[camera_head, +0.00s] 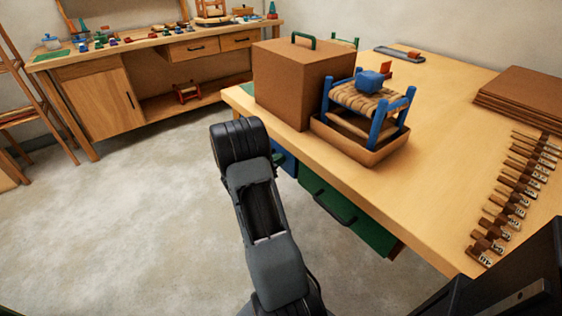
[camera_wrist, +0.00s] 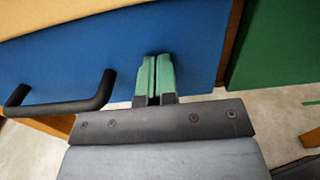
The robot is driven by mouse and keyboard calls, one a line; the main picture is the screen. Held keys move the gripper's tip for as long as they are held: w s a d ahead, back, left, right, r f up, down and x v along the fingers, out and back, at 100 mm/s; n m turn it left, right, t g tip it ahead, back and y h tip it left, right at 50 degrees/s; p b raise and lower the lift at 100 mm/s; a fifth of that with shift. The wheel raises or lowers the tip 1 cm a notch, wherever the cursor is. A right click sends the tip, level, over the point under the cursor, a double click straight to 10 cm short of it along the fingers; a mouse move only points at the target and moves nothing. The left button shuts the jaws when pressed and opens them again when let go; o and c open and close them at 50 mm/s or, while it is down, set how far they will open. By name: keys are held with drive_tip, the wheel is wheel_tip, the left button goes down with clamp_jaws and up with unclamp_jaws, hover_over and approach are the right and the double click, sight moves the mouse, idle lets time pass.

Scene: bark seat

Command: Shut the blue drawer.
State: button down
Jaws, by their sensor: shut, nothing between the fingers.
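The blue drawer (camera_wrist: 100,50) fills much of the wrist view, with its black bar handle (camera_wrist: 72,104) at the left. In the head view only a small piece of the blue drawer (camera_head: 284,160) shows under the table edge, behind my arm. My gripper (camera_wrist: 154,62) is shut and empty, its green fingertips together at the blue front, right of the handle. I cannot tell whether they touch it. In the head view the gripper (camera_head: 279,158) is partly hidden by my arm. How far the drawer stands out is hard to tell.
A green drawer (camera_wrist: 280,50) is right of the blue one; its black handle (camera_head: 335,208) sticks out. The table (camera_head: 440,150) above holds a brown box (camera_head: 290,85), a tray (camera_head: 350,150) with a small blue chair (camera_head: 372,100), and several tagged wooden pieces. Floor (camera_head: 130,220) at left is clear.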

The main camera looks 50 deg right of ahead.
drive_tip(key=shift+d+r, duration=0.2)
drive_tip(key=shift+d, duration=0.05)
drive_tip(key=p+v, duration=0.1)
drive_tip(key=v, duration=1.3)
drive_tip(key=shift+a+f, duration=0.15)
drive_tip(key=shift+a, duration=0.1)
drive_tip(key=s+a+f+m+g+y, duration=0.1)
drive_tip(key=s+f+m+g+y, duration=0.1)
drive_tip(key=s+f+m+y, duration=0.15)
drive_tip(key=s+a+r+m+y+p, duration=0.5)
drive_tip(key=a+m+y, duration=0.1)
drive_tip(key=a+y, duration=0.15)
drive_tip(key=s+a+r+m+t+y+p, duration=0.1)
drive_tip(key=a+r+m+t+y+p, duration=0.1)
drive_tip(key=a+r+p, duration=0.5)
drive_tip(key=s+a+r+m+t+y+p, duration=0.2)
drive_tip(key=a+r+t+p, duration=0.4)
drive_tip(key=r, duration=1.4)
drive_tip(key=a+m+t+y, duration=0.1)
drive_tip(key=a+y, duration=0.1)
drive_tip(key=shift+r+m+t+y+p, duration=0.25)
drive_tip(key=shift+m+t+y+p, duration=0.05)
drive_tip(key=shift+m+y+p, duration=0.1)
